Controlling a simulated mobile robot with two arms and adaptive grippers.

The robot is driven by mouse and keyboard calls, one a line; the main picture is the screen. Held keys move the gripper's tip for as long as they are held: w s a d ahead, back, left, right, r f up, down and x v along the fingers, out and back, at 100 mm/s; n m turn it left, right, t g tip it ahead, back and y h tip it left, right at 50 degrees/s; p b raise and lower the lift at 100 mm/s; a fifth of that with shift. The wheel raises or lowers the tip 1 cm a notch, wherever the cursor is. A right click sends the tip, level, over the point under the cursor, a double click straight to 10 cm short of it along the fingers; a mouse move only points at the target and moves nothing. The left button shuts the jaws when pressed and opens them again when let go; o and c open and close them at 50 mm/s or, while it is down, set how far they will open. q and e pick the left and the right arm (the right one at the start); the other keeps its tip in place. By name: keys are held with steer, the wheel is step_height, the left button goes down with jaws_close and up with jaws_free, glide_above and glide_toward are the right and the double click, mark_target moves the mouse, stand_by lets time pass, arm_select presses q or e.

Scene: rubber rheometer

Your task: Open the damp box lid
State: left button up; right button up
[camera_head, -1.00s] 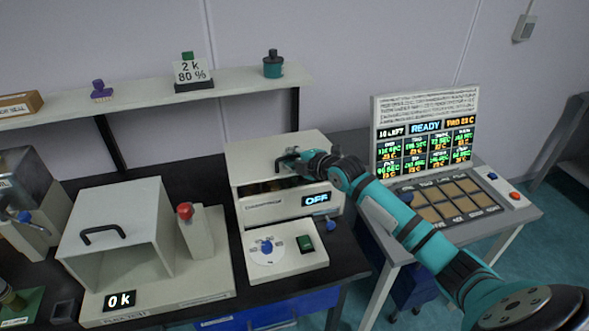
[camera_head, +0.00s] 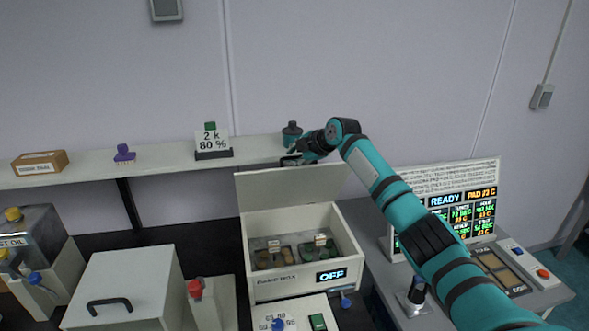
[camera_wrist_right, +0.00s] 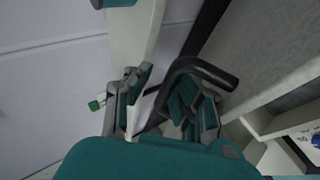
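The damp box (camera_head: 291,285) is a white box on the bench with an OFF display on its front. Its lid (camera_head: 290,188) is raised at the back edge, and the inside is in view with dark round samples and small tags. My right gripper (camera_head: 292,158) is at the lid's top edge, and its fingers are partly hidden there. In the right wrist view, the black lid handle (camera_wrist_right: 210,71) passes between the fingers of my right gripper (camera_wrist_right: 160,105). The fingers are apart, with gaps visible beside the handle. My left gripper is not in view.
A shelf (camera_head: 80,178) runs behind the box. A teal-lidded jar (camera_head: 291,131) stands on it close to my right gripper, with an 80 % sign (camera_head: 212,142) farther left. A white chamber (camera_head: 125,290) stands left of the box. A console screen (camera_head: 465,205) is at the right.

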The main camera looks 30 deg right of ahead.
steer(key=shift+o, duration=0.5)
steer(key=shift+s+f, duration=0.1)
steer(key=shift+f, duration=0.15)
steer(key=shift+s+r, duration=0.15)
steer(key=shift+s, duration=0.15)
steer(key=shift+s+a+r, duration=0.1)
steer(key=shift+s+r, duration=0.05)
steer(key=shift+s, duration=0.2)
steer(key=shift+w, duration=0.1)
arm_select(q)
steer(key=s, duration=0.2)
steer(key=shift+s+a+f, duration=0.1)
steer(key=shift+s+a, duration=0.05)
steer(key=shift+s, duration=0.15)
arm_select(e)
steer(key=v, duration=1.1)
steer(key=shift+s+r, duration=0.25)
steer(key=shift+s, duration=0.05)
steer(key=shift+s, duration=0.1)
